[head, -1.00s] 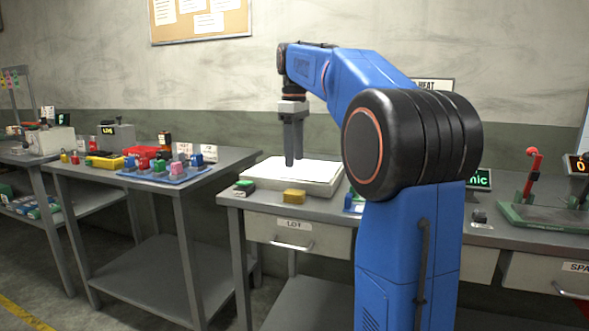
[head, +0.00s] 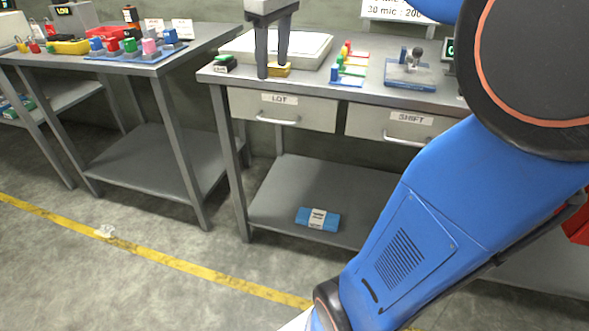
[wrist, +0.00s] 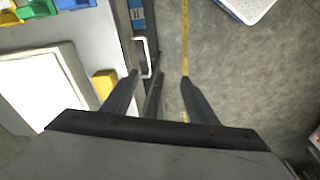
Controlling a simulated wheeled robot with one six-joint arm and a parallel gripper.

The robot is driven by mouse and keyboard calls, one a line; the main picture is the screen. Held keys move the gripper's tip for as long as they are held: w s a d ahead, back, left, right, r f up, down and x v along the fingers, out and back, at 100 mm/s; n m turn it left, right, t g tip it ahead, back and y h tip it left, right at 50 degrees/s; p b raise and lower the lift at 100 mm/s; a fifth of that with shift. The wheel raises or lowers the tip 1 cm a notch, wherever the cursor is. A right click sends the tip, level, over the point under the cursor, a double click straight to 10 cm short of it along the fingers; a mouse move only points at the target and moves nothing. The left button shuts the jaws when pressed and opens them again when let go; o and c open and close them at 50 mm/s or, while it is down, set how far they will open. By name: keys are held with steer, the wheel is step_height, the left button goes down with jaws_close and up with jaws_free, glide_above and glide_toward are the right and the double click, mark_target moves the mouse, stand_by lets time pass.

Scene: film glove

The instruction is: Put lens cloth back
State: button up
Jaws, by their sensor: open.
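I cannot tell for certain which thing is the lens cloth. A small crumpled white piece (head: 105,231) lies on the floor by the yellow line. A blue packet with a white band (head: 318,218) lies on the bench's lower shelf. My gripper (head: 275,70) is open and points down at the bench's front edge, in front of the white light box (head: 310,50). A yellow block (head: 280,70) sits just behind the fingers, partly hidden by them. In the wrist view, the block (wrist: 104,82) is left of my open, empty gripper (wrist: 160,78).
The bench has a LOT drawer (head: 300,111) and a SHIFT drawer (head: 395,127), both shut. Coloured gauges and a blue stand (head: 410,75) are on top. A left table (head: 215,45) holds a blue rack (head: 135,52). Open floor lies in front.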

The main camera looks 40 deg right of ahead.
steer(key=s+a+f+m+t, duration=0.1)
steer(key=s+a+f+m, duration=0.1)
steer(key=s+f, duration=0.7)
steer(key=s+a+f+m+t, duration=0.2)
steer(key=s+a+f, duration=0.3)
steer(key=s+f, duration=0.5)
step_height(320, 180, down, 4)
steer(key=shift+s+a+r+m, duration=0.1)
steer(key=shift+s+a+m, duration=0.05)
steer(key=shift+a+m, duration=0.2)
